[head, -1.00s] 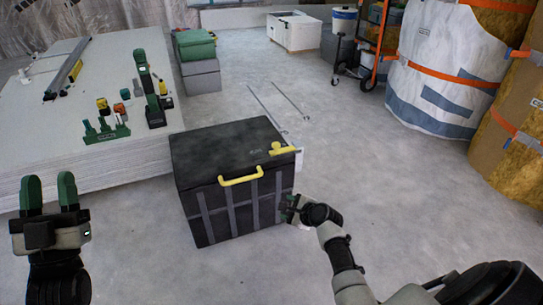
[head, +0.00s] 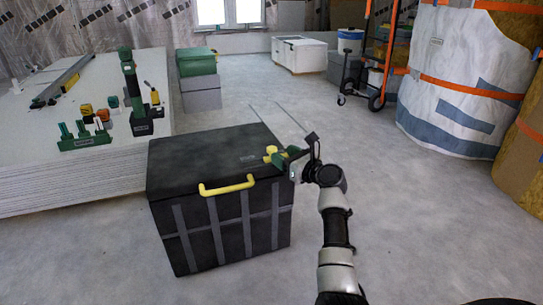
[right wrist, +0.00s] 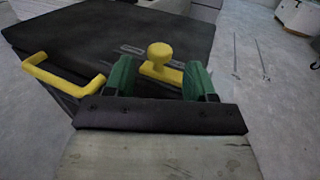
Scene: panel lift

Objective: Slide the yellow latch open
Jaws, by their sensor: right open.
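A black box (head: 220,160) with grey vertical strips stands on the floor, its lid closed. The yellow latch (head: 271,153) is a knob on a bar at the lid's right edge. A yellow handle (head: 227,186) is on the front face. My right gripper (head: 284,158) is at the latch. In the right wrist view the latch (right wrist: 159,53) stands between the open green fingers of the right gripper (right wrist: 160,80); whether they touch it I cannot tell. My left gripper is out of the head view.
A stack of white panels (head: 70,190) with tools on top stands to the left. A green case (head: 196,62) sits on a grey box behind. Wrapped rolls (head: 455,75) and a cart (head: 362,85) stand at the right. The floor right of the box is clear.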

